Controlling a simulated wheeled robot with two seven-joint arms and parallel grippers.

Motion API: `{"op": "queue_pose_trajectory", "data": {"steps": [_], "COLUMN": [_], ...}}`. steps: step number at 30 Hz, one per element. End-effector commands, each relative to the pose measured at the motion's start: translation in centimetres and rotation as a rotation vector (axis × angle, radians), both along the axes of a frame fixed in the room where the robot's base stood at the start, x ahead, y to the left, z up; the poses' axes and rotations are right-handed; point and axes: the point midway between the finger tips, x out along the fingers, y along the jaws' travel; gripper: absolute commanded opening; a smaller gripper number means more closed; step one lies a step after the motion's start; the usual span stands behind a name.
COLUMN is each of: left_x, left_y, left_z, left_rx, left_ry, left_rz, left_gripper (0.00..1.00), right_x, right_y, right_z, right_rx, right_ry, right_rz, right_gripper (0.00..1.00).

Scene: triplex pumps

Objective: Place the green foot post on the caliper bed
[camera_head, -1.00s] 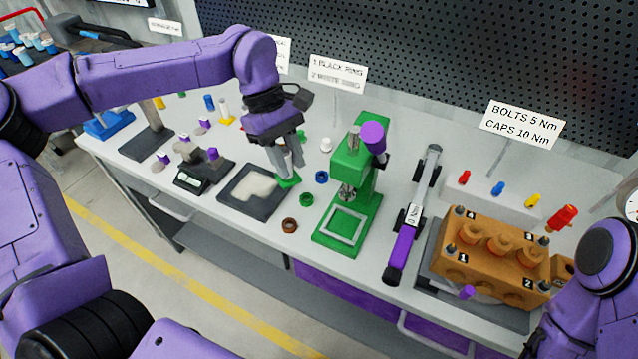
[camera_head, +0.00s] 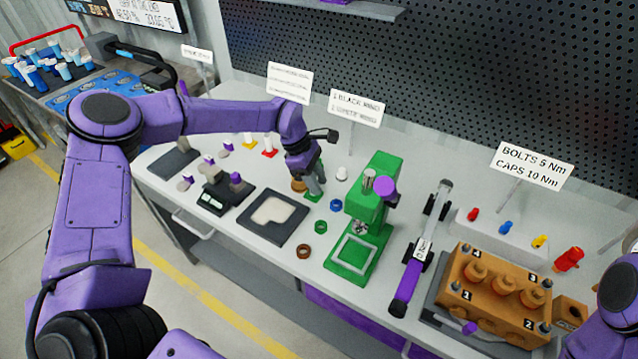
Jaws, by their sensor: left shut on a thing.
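The green foot post shows only as a bit of green foot (camera_head: 313,197) at the fingertips; the rest of it is hidden by the fingers. My left gripper (camera_head: 314,187) is shut on it, low over the bench between the dark tray and the green press. What seems to be the caliper bed (camera_head: 214,197) is a dark block with a small display, left of the tray, with a purple-topped piece on it. The gripper is well to its right. My right arm shows at the lower right edge; its gripper is out of view.
A dark tray (camera_head: 246,219) with a pale recess lies between the caliper bed and the gripper. The green press (camera_head: 375,215) stands to the right. Blue (camera_head: 335,205) and brown (camera_head: 305,252) rings lie nearby. Yellow (camera_head: 249,141) and red (camera_head: 269,151) foot posts stand behind.

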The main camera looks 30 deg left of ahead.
Motion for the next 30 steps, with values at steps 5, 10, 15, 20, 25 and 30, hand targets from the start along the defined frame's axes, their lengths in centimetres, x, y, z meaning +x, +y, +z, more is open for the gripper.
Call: {"op": "queue_pose_trajectory", "data": {"steps": [5,10,15,20,25,30], "left_x": [0.9,0.9,1.0,0.9,0.9,0.9], "left_y": [0.4,0.4,0.4,0.4,0.4,0.4], "left_z": [-2.2,-4.1,-4.2,-4.7,-4.5,-4.5], "left_rx": [0.001,-0.001,-0.001,-0.002,-0.001,-0.001], "left_ry": [0.003,-0.002,-0.002,-0.002,-0.001,-0.001], "left_rz": [0.0,0.0,0.0,-0.001,0.0,0.0], "left_gripper": [0.0,0.0,0.0,0.0,0.56,0.56], "right_x": [0.0,0.0,0.0,0.0,0.0,0.0], "right_y": [0.0,0.0,0.0,0.0,0.0,0.0], "right_z": [1.0,1.4,1.3,0.7,0.8,0.8], "right_rx": [0.0,0.0,0.0,0.0,0.0,0.0], "right_ry": [0.0,0.0,0.0,0.0,0.0,0.0], "right_rz": [0.0,0.0,0.0,0.0,0.0,0.0], "right_gripper": [0.43,0.43,0.43,0.43,0.43,0.43]}}
